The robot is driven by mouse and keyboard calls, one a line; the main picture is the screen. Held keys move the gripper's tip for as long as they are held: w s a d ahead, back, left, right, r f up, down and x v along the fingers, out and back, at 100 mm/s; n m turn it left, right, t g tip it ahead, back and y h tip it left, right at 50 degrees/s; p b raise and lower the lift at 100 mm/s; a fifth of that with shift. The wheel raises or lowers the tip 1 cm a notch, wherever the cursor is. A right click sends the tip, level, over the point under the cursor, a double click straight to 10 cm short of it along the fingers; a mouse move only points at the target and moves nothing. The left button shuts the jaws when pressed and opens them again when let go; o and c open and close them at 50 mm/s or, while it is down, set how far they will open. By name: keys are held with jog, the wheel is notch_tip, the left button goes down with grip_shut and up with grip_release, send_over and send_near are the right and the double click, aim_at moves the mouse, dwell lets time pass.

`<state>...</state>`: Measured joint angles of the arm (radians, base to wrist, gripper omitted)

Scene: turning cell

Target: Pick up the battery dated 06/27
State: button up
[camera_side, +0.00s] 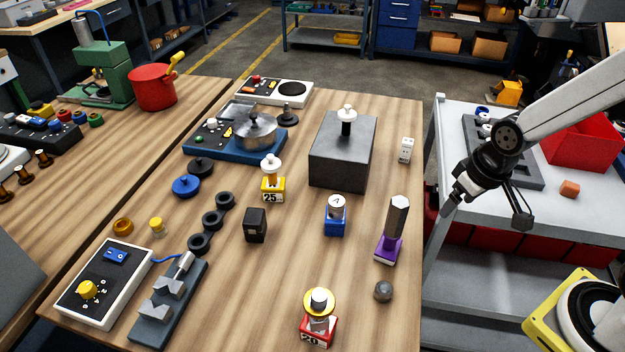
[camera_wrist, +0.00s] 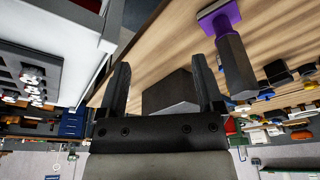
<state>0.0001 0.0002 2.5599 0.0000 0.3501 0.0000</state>
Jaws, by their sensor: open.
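My gripper (camera_side: 453,200) is at the right in the side view, above the gap between the wooden bench and the white-topped cart. In the wrist view my gripper (camera_wrist: 161,66) has its two black fingers apart with nothing between them. No date can be read in either view, so I cannot tell which thing is the battery dated 06/27. A dark tray (camera_side: 532,172) on the cart holds small upright pieces with pale tops (camera_side: 483,112), partly hidden by my arm. The tray also shows at the left of the wrist view (camera_wrist: 24,53), with several such pieces.
On the bench (camera_side: 285,310), a purple-based hexagonal post (camera_side: 397,218) stands nearest my gripper. A large grey block (camera_side: 335,165), a blue-based part (camera_side: 336,222) and a small white block (camera_side: 406,150) stand near it.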

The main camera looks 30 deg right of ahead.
jog(key=shift+r, duration=0.1)
notch_tip(320, 180, up, 5)
jog(key=m+t+y, duration=0.7)
jog(key=m+y, duration=0.2)
jog(key=m, duration=1.9)
send_over(406, 150)
jog(key=s+d, duration=0.4)
jog(key=shift+t, duration=0.3)
jog(key=f, duration=1.2)
jog(key=shift+w+d+f, duration=0.3)
jog(key=shift+f, duration=0.35)
jog(key=shift+x, duration=3.9)
jog(key=shift+w+d, duration=0.1)
jog(key=shift+d, duration=0.05)
